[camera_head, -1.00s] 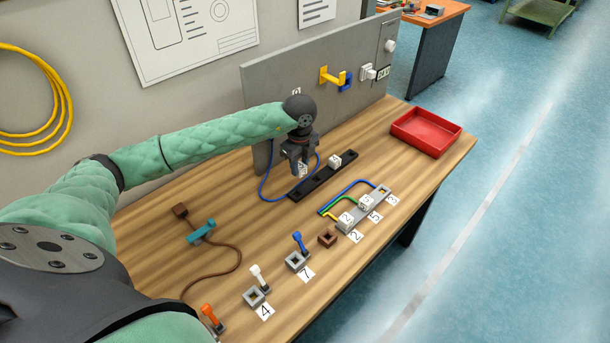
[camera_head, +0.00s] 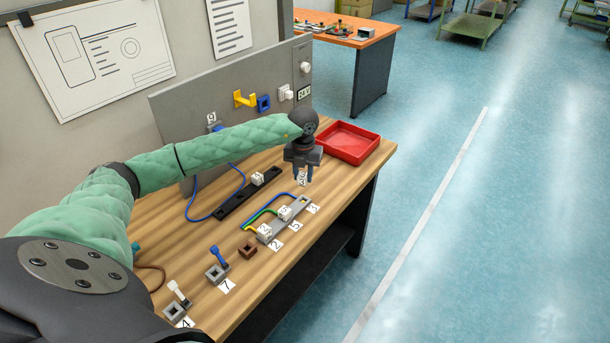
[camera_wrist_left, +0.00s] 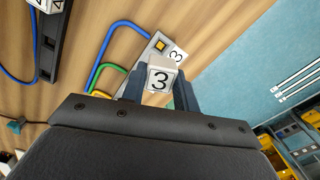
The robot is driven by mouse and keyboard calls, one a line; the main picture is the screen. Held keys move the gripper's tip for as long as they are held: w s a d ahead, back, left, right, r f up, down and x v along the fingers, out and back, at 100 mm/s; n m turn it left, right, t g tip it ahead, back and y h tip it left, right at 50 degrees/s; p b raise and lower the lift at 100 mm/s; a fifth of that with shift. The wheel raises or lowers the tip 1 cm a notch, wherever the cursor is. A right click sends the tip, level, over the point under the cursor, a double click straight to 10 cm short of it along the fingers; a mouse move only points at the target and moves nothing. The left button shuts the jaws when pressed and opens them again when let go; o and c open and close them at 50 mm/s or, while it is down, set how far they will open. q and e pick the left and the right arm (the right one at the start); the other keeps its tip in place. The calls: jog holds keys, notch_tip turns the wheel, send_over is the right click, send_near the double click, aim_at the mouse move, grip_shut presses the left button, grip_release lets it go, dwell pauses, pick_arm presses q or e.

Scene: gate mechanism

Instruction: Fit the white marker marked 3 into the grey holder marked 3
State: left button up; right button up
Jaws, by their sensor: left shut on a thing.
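My left gripper (camera_head: 302,175) is shut on the white marker marked 3 (camera_head: 302,178). In the left wrist view the marker (camera_wrist_left: 160,78) sits between the fingertips with its 3 facing the camera. The grey holder (camera_head: 273,232) is a strip on the table. Its end by the label 3 (camera_head: 313,208) has an empty square socket, seen in the left wrist view (camera_wrist_left: 160,45) just beyond the marker. The marker is above that end, apart from the socket as far as I can tell. White markers fill the strip's places by labels 2 and 5. My right gripper is not in view.
A black strip (camera_head: 235,202) with one white marker lies behind the holder. A red tray (camera_head: 347,143) stands at the table's far right end. A brown block (camera_head: 248,250) and a grey block with a blue lever (camera_head: 216,272) are nearer. A grey panel stands behind.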

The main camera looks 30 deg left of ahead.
aim_at(303, 183)
pick_arm(q)
jog(key=shift+d+m, duration=0.1)
jog(key=shift+m, duration=0.7)
jog(key=m, duration=0.2)
jog(key=shift+a+m, duration=0.2)
jog(key=shift+m, duration=0.1)
jog(key=shift+d+f+m, duration=0.1)
jog(key=shift+d+m, duration=0.05)
jog(key=shift+m, duration=0.15)
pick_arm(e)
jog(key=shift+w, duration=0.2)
pick_arm(q)
jog(key=shift+f+b, duration=0.4)
jog(key=shift+f, duration=0.75)
jog(key=shift+f+b, duration=0.3)
jog(key=shift+f, duration=1.4)
jog(key=shift+f+b, duration=0.35)
jog(key=shift+b, duration=0.3)
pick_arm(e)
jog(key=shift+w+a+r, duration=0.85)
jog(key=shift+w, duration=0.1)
